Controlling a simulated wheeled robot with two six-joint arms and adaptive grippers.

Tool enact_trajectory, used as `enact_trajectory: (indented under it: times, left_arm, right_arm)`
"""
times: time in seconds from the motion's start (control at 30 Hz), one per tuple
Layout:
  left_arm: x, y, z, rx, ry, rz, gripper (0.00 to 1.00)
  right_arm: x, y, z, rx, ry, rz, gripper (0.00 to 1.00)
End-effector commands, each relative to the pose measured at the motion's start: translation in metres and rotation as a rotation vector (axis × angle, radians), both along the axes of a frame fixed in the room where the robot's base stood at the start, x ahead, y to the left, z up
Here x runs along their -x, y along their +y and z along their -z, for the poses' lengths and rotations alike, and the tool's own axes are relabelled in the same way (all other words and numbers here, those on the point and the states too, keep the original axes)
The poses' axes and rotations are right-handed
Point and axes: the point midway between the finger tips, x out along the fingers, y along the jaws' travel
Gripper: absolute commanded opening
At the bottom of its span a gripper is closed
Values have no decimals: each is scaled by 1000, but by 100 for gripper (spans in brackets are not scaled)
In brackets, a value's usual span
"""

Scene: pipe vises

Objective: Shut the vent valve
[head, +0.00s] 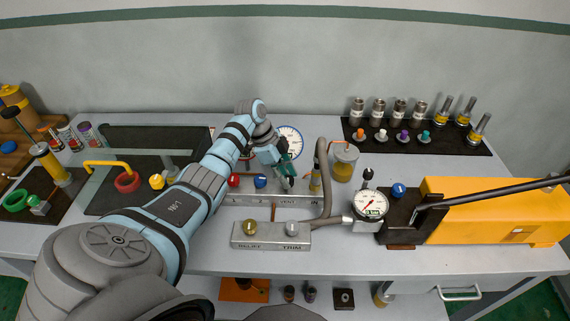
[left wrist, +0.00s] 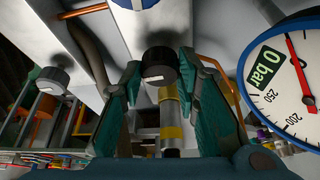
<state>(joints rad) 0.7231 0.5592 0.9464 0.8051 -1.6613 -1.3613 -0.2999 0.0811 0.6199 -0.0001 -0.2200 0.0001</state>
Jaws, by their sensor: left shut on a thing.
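The manifold block (head: 270,200) on the bench carries a red knob (head: 233,181), a blue knob (head: 260,181) and a "VENT" label towards its right. My left gripper (head: 288,181) is over the block at that label, with its fingers pointing down. In the left wrist view its green-padded fingers (left wrist: 160,75) are closed on both sides of a black knob, which I take for the vent valve knob (left wrist: 158,66). The head view hides this knob behind the gripper. My right gripper is not in view.
A large dial gauge (head: 290,141) stands behind the gripper; its face (left wrist: 288,82) reads 0 bar. A front block (head: 270,236) has brass and silver knobs. A grey hose (head: 325,180) and small gauge (head: 371,204) stand right, beside a yellow pump (head: 490,212).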

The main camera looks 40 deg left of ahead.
Motion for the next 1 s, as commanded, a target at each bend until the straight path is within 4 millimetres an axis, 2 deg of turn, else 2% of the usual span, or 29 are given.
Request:
enact_trajectory:
  times: [0.2,0.67,0.7,0.8,1.0]
  left_arm:
    - [0,-1,2,2,2,57,1]
    - [1,-1,1,2,4,71,1]
    - [1,-1,1,2,4,70,34]
    - [0,-1,1,2,4,70,49]
    - [0,0,0,0,3,69,49]
  right_arm:
    - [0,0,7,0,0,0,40]
    - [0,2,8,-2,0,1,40]
    - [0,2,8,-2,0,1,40]
    - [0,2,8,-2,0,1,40]
    - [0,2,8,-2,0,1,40]
